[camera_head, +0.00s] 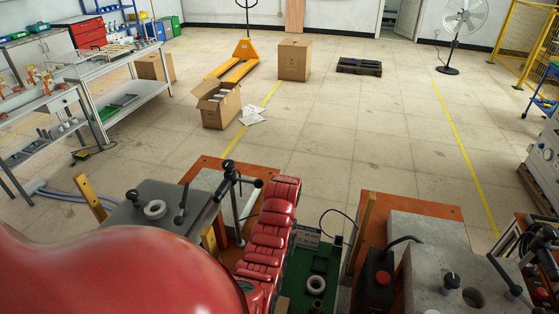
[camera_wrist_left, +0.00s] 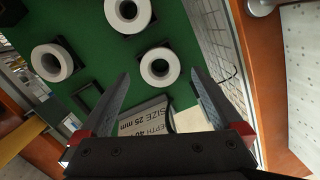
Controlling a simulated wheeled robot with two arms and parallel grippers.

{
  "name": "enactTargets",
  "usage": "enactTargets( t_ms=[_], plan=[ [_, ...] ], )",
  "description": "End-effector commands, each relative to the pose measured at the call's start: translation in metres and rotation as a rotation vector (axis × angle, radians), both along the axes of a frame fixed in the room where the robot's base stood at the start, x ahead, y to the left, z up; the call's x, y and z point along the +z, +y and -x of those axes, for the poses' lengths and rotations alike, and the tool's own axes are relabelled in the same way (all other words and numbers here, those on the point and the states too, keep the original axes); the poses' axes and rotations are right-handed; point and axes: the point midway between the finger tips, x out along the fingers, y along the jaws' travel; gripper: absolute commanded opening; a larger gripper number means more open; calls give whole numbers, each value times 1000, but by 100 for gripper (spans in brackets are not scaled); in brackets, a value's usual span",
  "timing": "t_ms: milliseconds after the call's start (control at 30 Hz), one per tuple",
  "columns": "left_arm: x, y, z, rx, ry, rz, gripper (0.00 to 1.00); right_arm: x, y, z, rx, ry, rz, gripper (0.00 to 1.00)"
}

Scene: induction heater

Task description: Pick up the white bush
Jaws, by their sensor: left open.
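Three white ring-shaped bushes show on a green board (camera_wrist_left: 185,20) in the left wrist view: one at the upper middle (camera_wrist_left: 147,14), one at the left (camera_wrist_left: 69,53), and one in the middle (camera_wrist_left: 174,68). My left gripper (camera_wrist_left: 160,80) is open and empty, with the middle bush seen beyond and between its fingertips. I cannot tell the remaining distance. In the head view a white bush (camera_head: 316,275) sits on the green board (camera_head: 322,257), and another white ring (camera_head: 154,201) sits on a grey block. My right gripper is not in view.
Grey fixtures with black handles stand left (camera_head: 175,225) and right (camera_head: 430,265) of the green board. A black box with a red button (camera_head: 377,283) stands at the right one. A printed label (camera_wrist_left: 140,122) lies near my left fingers. The floor beyond is mostly clear.

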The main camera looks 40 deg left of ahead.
Motion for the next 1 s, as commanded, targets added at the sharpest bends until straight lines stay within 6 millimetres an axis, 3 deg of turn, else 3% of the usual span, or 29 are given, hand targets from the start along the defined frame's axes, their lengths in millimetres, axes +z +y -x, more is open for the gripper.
enactTargets(
  t_ms=[100, 300, 533, 1000],
  plan=[
    [-6, 0, 2, 1, 4, 3, 100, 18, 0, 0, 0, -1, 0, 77],
    [-29, -1, 4, 0, 5, 4, 100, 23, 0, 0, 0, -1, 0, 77],
    [-33, 0, 3, 0, 0, 0, 100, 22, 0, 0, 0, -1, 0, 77],
    [-33, -1, 4, -1, 1, 2, 17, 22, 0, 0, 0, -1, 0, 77]
  ],
)
